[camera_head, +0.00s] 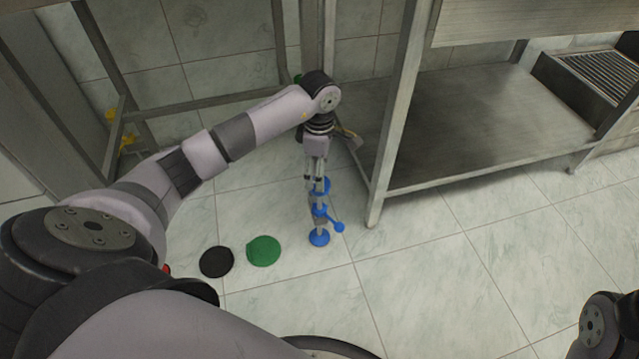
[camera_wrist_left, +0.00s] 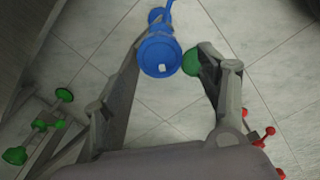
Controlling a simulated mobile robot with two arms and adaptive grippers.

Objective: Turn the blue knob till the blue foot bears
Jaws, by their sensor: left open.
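A blue fitting stands upright on the tiled floor near the bench leg. Its blue foot (camera_head: 319,238) is a round disc at the bottom; I cannot tell whether it bears on the floor. A ball-ended blue side handle (camera_head: 339,227) sticks out to the right. The round blue knob (camera_head: 320,186) is at the top. It also shows in the left wrist view (camera_wrist_left: 160,57), with a small white square on its face. My left gripper (camera_head: 318,180) points down at the knob. In the left wrist view its open fingers (camera_wrist_left: 171,46) are either side of the knob; contact is unclear.
A steel bench (camera_head: 480,140) stands to the right, its leg (camera_head: 374,205) close by the fitting. A black disc (camera_head: 216,262) and a green disc (camera_head: 263,251) lie on the floor to the left. Front floor is clear. Green fittings (camera_wrist_left: 40,125) and red fittings (camera_wrist_left: 258,135) flank the wrist view.

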